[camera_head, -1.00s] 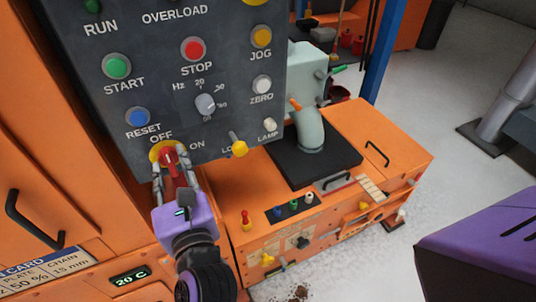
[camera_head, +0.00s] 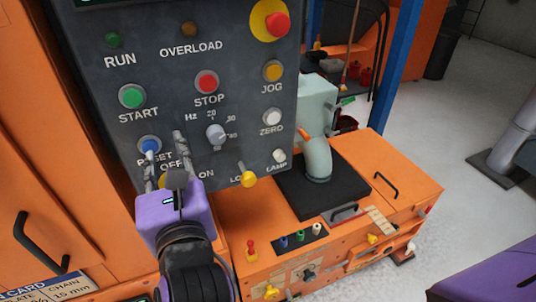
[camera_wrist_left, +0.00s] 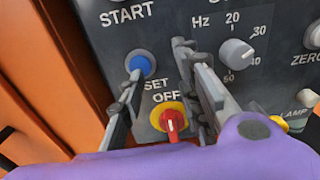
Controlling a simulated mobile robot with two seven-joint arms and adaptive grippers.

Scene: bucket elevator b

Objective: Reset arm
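My left gripper (camera_head: 166,158) is in front of the grey control panel (camera_head: 112,85), with its two fingers spread apart and nothing between them. Its left fingertip is by the blue RESET button (camera_head: 149,146); I cannot tell whether it touches. In the head view my gripper mostly hides that switch. My right gripper is out of view.
The panel also carries a green START button (camera_head: 132,96), a red STOP button (camera_head: 206,82), a Hz knob (camera_head: 216,134) and a red emergency button (camera_head: 277,24). An orange cabinet (camera_head: 345,225) with handles and small knobs stands at the lower right. Open floor lies beyond it.

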